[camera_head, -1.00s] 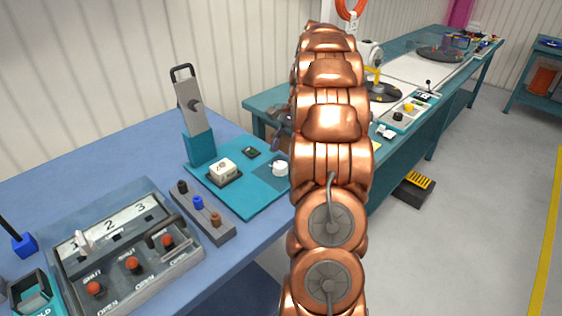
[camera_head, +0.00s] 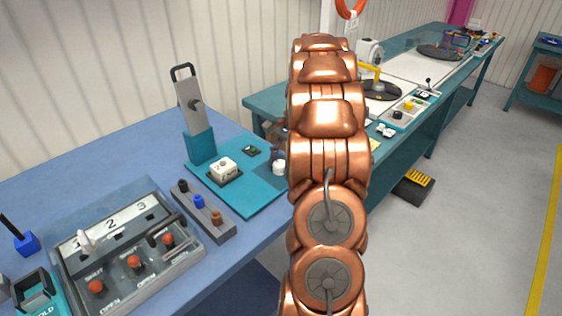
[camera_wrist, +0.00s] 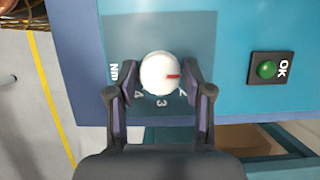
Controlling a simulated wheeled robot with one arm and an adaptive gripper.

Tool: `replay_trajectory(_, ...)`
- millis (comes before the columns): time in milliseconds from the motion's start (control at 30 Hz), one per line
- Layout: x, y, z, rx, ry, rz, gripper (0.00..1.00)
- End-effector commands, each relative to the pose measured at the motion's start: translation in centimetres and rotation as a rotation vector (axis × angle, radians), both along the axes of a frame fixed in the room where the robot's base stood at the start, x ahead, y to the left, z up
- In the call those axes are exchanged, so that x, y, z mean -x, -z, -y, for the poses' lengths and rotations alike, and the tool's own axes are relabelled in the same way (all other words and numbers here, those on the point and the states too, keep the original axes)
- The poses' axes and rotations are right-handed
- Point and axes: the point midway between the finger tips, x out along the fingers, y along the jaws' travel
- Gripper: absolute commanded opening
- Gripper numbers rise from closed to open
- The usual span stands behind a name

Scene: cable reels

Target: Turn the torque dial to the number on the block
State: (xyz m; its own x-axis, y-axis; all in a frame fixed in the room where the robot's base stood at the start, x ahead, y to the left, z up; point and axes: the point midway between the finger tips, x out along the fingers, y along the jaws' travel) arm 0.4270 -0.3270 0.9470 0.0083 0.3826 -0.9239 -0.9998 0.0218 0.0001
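The torque dial (camera_wrist: 160,73) is a round white knob with a red mark pointing right in the wrist view; it also shows in the head view (camera_head: 279,168). Numbers 4 and 3 show below it, and another number is partly hidden by the right finger. My gripper (camera_wrist: 160,76) is open, with one dark finger on each side of the dial and narrow gaps between; I cannot tell how low the fingertips reach. A white block (camera_head: 222,168) sits on a dark base on the teal board (camera_head: 253,197); its number is too small to read.
A green OK button (camera_wrist: 267,70) lies right of the dial in the wrist view. A grey lever post on a teal stand (camera_head: 200,147) rises behind the block. A strip of coloured knobs (camera_head: 205,210) and a switch panel (camera_head: 125,240) stand at front left.

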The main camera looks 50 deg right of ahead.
Motion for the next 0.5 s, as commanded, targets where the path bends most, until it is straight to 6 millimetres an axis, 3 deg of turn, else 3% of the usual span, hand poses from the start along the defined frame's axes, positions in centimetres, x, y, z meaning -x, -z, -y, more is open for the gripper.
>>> replay_trajectory(33,0.0,0.0,0.0,0.0,0.0,0.0,0.42)
replay_trajectory(367,0.0,-0.01,0.0,0.0,0.0,0.0,0.08)
replay_trajectory(500,0.01,-0.01,-0.01,0.0,0.004,0.0,0.07)
